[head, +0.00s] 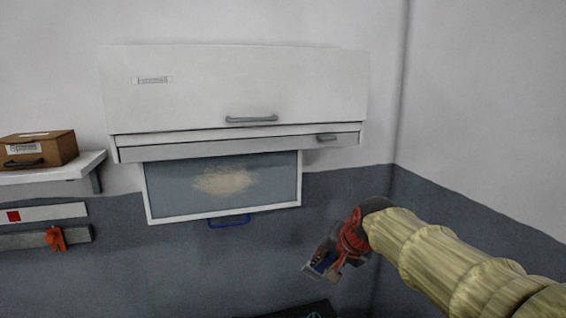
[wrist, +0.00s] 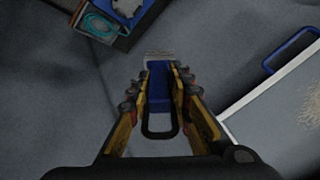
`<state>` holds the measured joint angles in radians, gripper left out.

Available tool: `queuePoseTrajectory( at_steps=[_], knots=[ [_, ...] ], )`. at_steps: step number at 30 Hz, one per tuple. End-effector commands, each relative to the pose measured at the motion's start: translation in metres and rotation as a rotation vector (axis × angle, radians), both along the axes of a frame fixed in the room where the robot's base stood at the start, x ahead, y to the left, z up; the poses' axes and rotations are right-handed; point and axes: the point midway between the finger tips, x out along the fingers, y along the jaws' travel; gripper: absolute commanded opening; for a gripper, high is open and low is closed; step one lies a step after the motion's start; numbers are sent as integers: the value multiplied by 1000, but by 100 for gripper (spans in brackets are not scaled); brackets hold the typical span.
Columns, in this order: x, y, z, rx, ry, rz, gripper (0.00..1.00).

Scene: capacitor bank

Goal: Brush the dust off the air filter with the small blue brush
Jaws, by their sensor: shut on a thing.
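The air filter (head: 170,190) hangs tilted below the white wall unit in the head view, a grey panel in a white frame. A pale beige dust patch (head: 224,180) lies on its middle, and a blue handle (head: 229,221) is on its lower edge. In the wrist view, part of the filter (wrist: 265,125) shows at the right with its blue handle (wrist: 290,50). My gripper (head: 332,259) is right of and below the filter, apart from it. It is shut on the small blue brush (wrist: 158,90), whose pale bristles (wrist: 158,57) point away from the gripper.
The white wall unit (head: 230,85) with grey handles is above the filter. At the left, a shelf (head: 60,172) bears a cardboard box (head: 40,148); an orange clip (head: 56,238) hangs below. A dark tray (wrist: 118,12) shows in the wrist view. A wall corner is at the right.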

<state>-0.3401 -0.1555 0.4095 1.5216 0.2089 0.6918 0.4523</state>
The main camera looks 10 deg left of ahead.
Motion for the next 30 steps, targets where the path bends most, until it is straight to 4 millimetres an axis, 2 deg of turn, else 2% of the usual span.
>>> queuePoseTrajectory(
  at_steps=[1,6,12,15,18,21,30],
  knots=[
    [-5,13,34,17,-29,-1,0],
    [-23,46,118,69,-117,-16,0],
    [-47,76,202,118,-199,-22,0],
    [-56,85,231,134,-227,-22,0],
    [-63,91,249,144,-243,-20,0],
    [-66,94,257,148,-251,-21,0],
    [-49,104,260,149,-252,-22,0]
  ],
)
